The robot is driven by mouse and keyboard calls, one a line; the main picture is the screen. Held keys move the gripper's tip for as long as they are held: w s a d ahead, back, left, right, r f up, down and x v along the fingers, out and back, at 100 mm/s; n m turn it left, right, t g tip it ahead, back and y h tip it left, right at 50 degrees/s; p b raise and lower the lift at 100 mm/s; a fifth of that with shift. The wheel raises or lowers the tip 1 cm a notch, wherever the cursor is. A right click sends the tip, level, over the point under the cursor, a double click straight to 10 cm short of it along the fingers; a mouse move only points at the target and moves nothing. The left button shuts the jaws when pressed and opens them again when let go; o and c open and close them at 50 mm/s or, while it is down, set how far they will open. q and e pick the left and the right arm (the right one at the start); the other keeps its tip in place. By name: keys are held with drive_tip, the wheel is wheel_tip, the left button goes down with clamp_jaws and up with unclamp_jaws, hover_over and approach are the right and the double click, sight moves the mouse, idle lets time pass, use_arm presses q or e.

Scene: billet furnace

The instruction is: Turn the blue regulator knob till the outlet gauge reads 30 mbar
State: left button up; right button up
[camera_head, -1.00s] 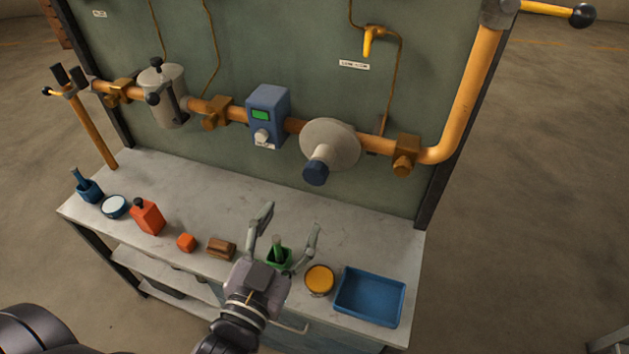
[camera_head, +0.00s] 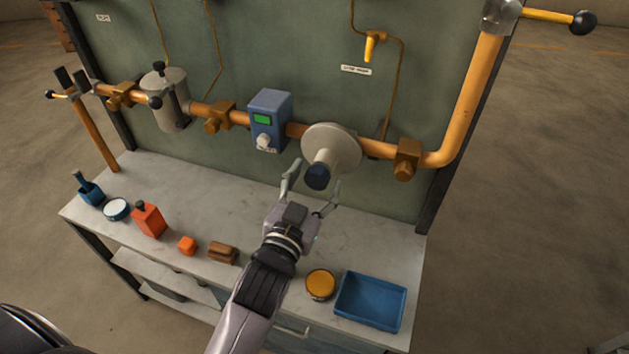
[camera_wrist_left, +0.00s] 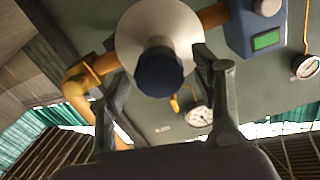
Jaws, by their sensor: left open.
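The dark blue regulator knob (camera_head: 318,177) sticks out from the pale round regulator body (camera_head: 338,145) on the orange pipe. It also shows in the wrist view (camera_wrist_left: 159,72), between the fingers. My left gripper (camera_head: 316,175) is open and empty, with its fingertips on either side of the knob; contact cannot be told. It also shows in the wrist view (camera_wrist_left: 155,82). Two white dial gauges show in the wrist view, one low in the middle (camera_wrist_left: 199,116) and one at the right edge (camera_wrist_left: 305,67). Their readings are too small to read. My right gripper is out of view.
A blue box with a green display (camera_head: 269,120) sits on the pipe left of the regulator. The bench (camera_head: 185,185) holds a red bottle (camera_head: 149,221), a brown block (camera_head: 222,252), an orange-topped tin (camera_head: 320,284) and a blue tray (camera_head: 370,302). A yellow lever (camera_head: 373,45) is above.

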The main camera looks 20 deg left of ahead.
use_arm(q)
drive_tip(key=c, duration=1.2)
drive_tip(key=shift+o, duration=0.2)
drive_tip(key=m+p, duration=0.2)
drive_tip(key=shift+r+m, duration=0.25)
drive_tip(key=shift+m, duration=0.05)
drive_tip(key=shift+f+m+p, duration=0.2)
drive_tip(key=shift+m+p, duration=0.15)
drive_tip(key=shift+m, duration=0.45)
drive_tip(key=o, duration=1.2)
drive_tip(key=shift+c, duration=0.2)
drive_tip(key=shift+s, duration=0.15)
